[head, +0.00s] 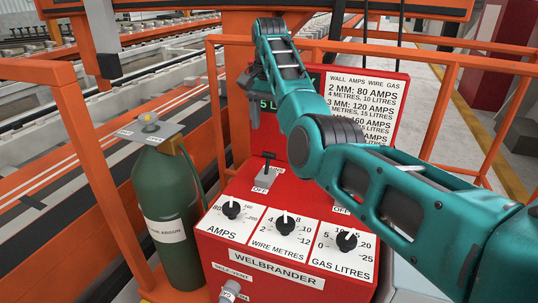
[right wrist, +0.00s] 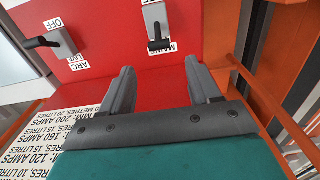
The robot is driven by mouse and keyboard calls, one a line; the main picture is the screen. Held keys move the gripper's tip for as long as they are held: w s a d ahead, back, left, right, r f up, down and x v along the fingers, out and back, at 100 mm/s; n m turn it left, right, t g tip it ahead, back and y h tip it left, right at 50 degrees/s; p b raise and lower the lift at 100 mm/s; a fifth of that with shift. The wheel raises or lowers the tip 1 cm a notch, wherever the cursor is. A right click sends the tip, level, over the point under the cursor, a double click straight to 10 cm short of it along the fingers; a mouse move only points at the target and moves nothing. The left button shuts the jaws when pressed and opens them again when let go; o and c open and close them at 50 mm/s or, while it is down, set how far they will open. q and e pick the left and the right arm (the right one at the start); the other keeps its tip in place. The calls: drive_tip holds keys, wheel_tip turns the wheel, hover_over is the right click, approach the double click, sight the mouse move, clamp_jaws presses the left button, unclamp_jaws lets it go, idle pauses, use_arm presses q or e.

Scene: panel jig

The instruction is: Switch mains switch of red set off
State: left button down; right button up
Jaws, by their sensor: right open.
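The red set (head: 300,262), labelled WELBRANDER, stands in the lower middle of the head view. Its mains switch (head: 267,170) is a black lever on a grey plate, with OFF printed at the near end. In the right wrist view the mains switch (right wrist: 158,38) has its lever knob beside the MAINS label. My right gripper (head: 254,118) is open and empty, above and beyond the mains switch, fingers downward. In the right wrist view the gripper (right wrist: 160,68) has its fingertips apart, with the switch just past them. My left gripper is not in view.
An ARC switch (right wrist: 50,42) sits beside the mains switch; my right arm mostly hides it in the head view. Three dials line the front, including AMPS (head: 231,209). A green gas cylinder (head: 165,215) stands left. Orange rails (head: 455,110) surround the set. A text board (head: 365,100) stands behind.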

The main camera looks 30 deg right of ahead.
sight(269, 155)
wheel_tip(269, 155, down, 10)
drive_tip(key=shift+a+r, duration=0.1)
drive_tip(key=shift+r, duration=0.05)
idle(0.4)
drive_tip(key=c, duration=1)
drive_tip(key=shift+c, duration=0.2)
